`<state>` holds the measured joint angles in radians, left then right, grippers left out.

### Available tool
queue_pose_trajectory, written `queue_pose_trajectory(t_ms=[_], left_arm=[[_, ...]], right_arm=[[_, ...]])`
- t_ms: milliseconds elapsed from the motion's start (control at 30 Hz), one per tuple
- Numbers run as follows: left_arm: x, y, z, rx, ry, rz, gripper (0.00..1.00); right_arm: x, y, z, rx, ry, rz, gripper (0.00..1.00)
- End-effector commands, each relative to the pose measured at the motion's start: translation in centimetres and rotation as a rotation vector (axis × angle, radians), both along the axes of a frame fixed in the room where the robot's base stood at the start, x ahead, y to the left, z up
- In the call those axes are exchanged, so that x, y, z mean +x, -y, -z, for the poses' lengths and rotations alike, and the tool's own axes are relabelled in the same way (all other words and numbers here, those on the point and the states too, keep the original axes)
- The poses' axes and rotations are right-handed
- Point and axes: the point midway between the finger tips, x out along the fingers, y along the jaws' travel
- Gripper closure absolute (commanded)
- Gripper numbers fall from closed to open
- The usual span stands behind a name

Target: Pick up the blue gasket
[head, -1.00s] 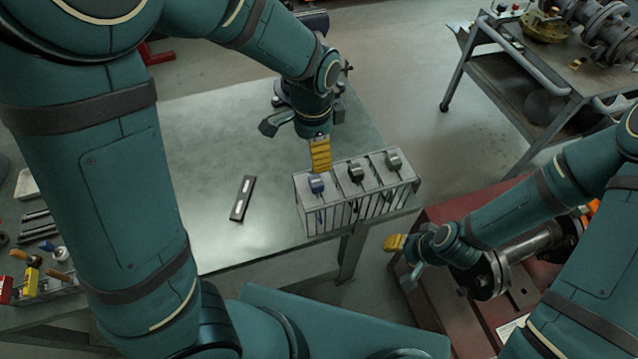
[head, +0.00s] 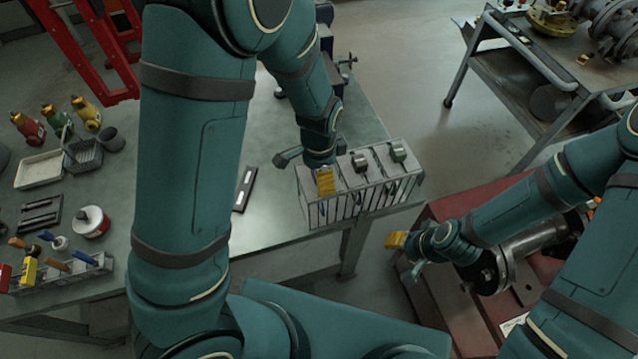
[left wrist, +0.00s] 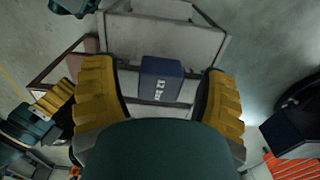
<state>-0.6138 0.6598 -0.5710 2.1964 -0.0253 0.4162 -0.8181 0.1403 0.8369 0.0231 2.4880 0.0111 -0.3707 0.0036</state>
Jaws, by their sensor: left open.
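The blue gasket (left wrist: 161,80) shows in the left wrist view as a dark blue block with small white marks, between my two yellow fingers and apart from both. In the head view it is hidden behind my left gripper (head: 325,183), which is open over the left compartment of the grey divided rack (head: 318,214). The rack's pale panels also show in the left wrist view (left wrist: 170,38). My right gripper (head: 397,245) hangs over the red stand, away from the rack; whether its fingers are apart is unclear.
A black gasket (head: 358,161) and a grey-green gasket (head: 398,151) sit in the rack's other compartments. A dark plate with slots (head: 244,189) lies left of the rack. Bottles, trays and tools fill the table's left end. A red stand (head: 440,290) holds a flanged pipe.

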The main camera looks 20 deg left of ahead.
Motion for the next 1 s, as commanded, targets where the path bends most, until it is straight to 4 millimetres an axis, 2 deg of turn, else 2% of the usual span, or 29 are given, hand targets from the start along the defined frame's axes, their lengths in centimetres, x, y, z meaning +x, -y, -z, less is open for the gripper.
queue_pose_trajectory(t_ms=[200, 233, 367, 400, 433, 833, 1000], left_arm=[[0.02, 0.01, 0.03, -0.001, 0.001, 0.0, 0.27], [0.01, 0.02, 0.03, -0.001, 0.001, 0.0, 0.33], [0.01, 0.0, 0.02, -0.001, 0.001, 0.0, 0.78], [0.01, 0.0, 0.02, -0.001, 0.001, -0.001, 0.92], [0.01, 0.0, 0.02, -0.001, 0.001, 0.0, 0.99], [-0.01, 0.01, -0.01, 0.0, 0.0, -0.001, 1.0], [0.05, 0.02, -0.85, -0.001, 0.002, -0.001, 1.0]], right_arm=[[0.01, -0.01, -0.03, 0.0, 0.0, 0.0, 0.53], [0.01, -0.01, -0.03, 0.0, 0.0, 0.0, 0.53], [0.01, -0.01, -0.03, 0.0, 0.0, 0.0, 0.53], [0.0, -0.01, -0.03, 0.0, 0.0, 0.0, 0.53], [0.0, -0.01, -0.03, 0.0, 0.0, 0.0, 0.53], [0.0, -0.01, -0.03, 0.0, 0.0, 0.0, 0.53], [0.0, 0.0, -0.22, 0.0, 0.0, 0.0, 0.53]])
